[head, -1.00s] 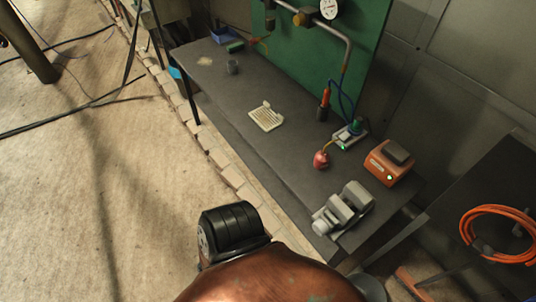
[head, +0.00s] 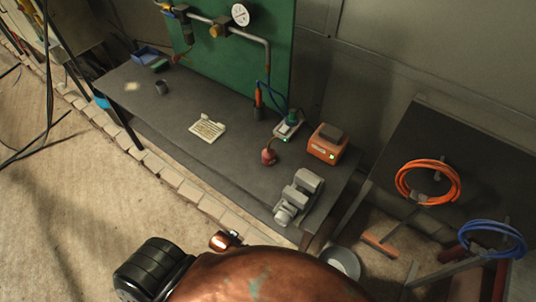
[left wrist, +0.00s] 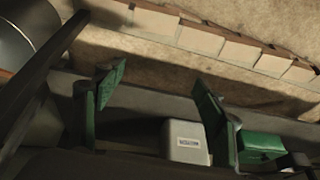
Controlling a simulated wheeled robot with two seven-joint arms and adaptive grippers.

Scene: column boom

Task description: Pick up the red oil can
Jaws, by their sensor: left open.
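The small red oil can (head: 269,156) with a thin spout stands on the dark workbench (head: 175,135) in the head view. It is left of the orange box and behind the grey vise. My left gripper (left wrist: 160,97) shows in the left wrist view, its two green-padded fingers wide apart with nothing between them. The oil can cannot be made out in that view. Neither gripper shows in the head view, so the distance from gripper to can cannot be told.
Close around the can are the grey vise (head: 299,196), the orange box (head: 328,143) and a device with a green light (head: 288,126). A keyboard-like pale item (head: 207,128) lies further left. A grey labelled block (left wrist: 187,141) is near my left fingers. Hose coils (head: 428,182) hang at right.

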